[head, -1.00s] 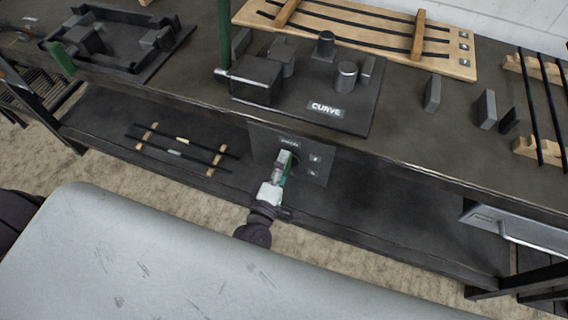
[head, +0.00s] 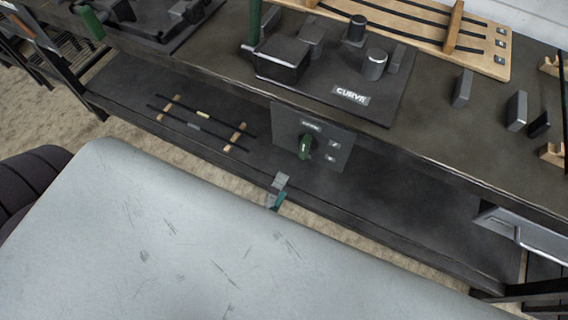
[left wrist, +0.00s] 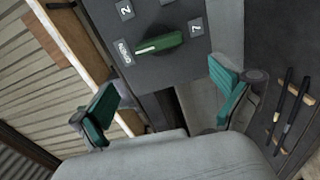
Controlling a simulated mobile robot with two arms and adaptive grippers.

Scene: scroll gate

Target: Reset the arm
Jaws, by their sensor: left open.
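My left gripper (head: 278,192) shows in the head view just past the edge of my grey body, in front of the lower shelf. In the left wrist view its two green-padded fingers (left wrist: 166,108) are wide apart with nothing between them. A green knob (head: 305,147) sits on a dark panel (head: 340,140) under the bench top. The knob also shows in the left wrist view (left wrist: 160,43), beyond the fingers and clear of them. Labels, two of them reading 2 and 7, surround it. My right gripper is not in view.
The lower shelf (head: 400,215) has bare room right of the panel. A wooden rack with dark rods (head: 203,125) lies on its left part. A grey box (head: 525,235) is at right.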

